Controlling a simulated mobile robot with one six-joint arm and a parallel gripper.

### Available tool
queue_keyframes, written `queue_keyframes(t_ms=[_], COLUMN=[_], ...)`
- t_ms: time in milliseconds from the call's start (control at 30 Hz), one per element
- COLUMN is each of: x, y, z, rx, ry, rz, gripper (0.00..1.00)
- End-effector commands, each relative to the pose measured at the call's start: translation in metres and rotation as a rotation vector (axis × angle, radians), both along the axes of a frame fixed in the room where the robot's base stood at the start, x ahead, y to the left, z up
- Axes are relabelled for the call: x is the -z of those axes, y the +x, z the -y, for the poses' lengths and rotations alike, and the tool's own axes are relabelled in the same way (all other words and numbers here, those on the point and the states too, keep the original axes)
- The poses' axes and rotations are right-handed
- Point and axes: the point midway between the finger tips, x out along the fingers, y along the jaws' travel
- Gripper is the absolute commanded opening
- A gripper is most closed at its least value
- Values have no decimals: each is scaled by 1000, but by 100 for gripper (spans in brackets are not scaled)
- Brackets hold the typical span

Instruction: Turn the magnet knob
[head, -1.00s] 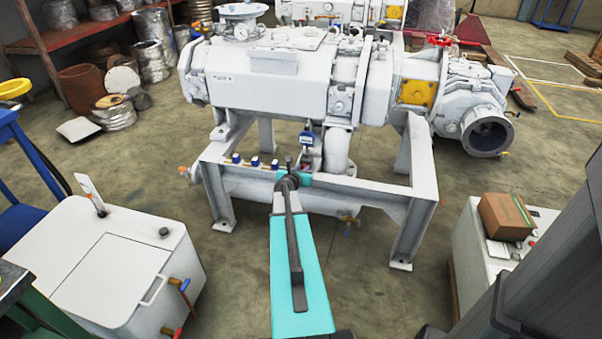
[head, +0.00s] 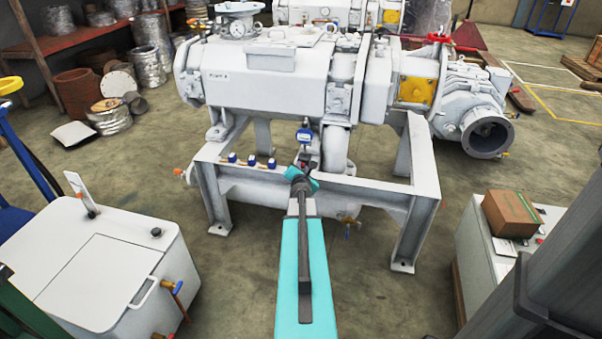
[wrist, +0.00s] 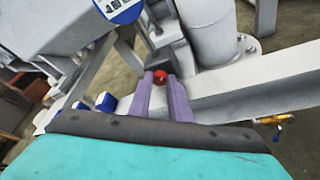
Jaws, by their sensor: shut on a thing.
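The magnet knob appears to be the small red knob (wrist: 160,77) in the wrist view, at the base of a grey fitting on the vacuum pump's frame. My gripper (wrist: 159,87) has its two purple-looking fingers on either side of the red knob, shut on it. In the head view my gripper (head: 302,169) reaches the front beam of the frame, just below a blue-faced digital gauge (head: 304,136). The knob is mostly hidden there by my wrist. The gauge is cut off at the top of the wrist view (wrist: 122,10).
The white pump (head: 270,75) stands above its steel frame (head: 375,187). Several blue-capped valves (head: 251,160) line the beam left of my gripper. A white cabinet (head: 110,265) stands at left, and another with a cardboard box (head: 512,213) at right. Open floor lies between.

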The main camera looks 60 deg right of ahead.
Motion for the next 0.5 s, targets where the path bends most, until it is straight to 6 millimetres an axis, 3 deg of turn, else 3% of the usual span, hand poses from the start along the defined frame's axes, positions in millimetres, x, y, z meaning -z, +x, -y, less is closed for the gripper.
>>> queue_keyframes(t_ms=[367,400,500], x=[0,0,0], y=[0,0,0], z=[0,0,0], rx=[1,1,0], ry=[3,3,3], rz=[7,7,7], gripper=[0,25,37])
